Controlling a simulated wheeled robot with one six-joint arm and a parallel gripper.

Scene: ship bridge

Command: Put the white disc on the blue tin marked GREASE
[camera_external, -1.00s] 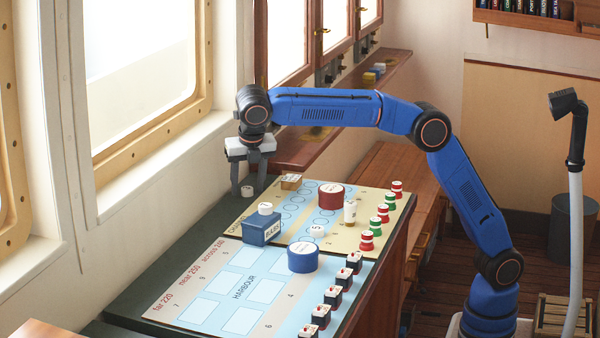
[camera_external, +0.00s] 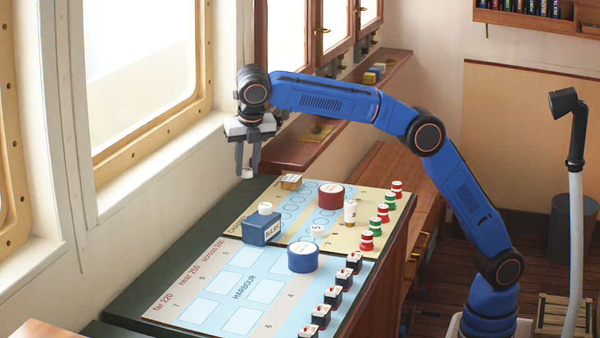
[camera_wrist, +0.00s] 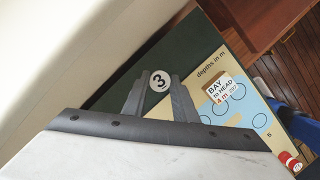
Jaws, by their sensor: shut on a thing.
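My gripper (camera_external: 247,171) is shut on a white disc (camera_external: 247,173) and holds it above the dark far end of the table. In the wrist view the disc (camera_wrist: 159,81) shows a black "3" between my fingertips (camera_wrist: 160,84). A round blue tin (camera_external: 302,260) with a white top stands on the chart to the right and nearer the camera; its lettering is too small to read. A blue box marked BULBS (camera_external: 260,233) has a white disc (camera_external: 265,208) on top. Another white disc (camera_external: 317,231) lies on the chart.
A red tin (camera_external: 331,199), a cream cylinder (camera_external: 350,212) and a small wooden block (camera_external: 291,182) stand on the far chart. Red and green pieces (camera_external: 367,241) and dark blocks (camera_external: 344,278) line its right edge. The window wall (camera_external: 150,195) is close on the left.

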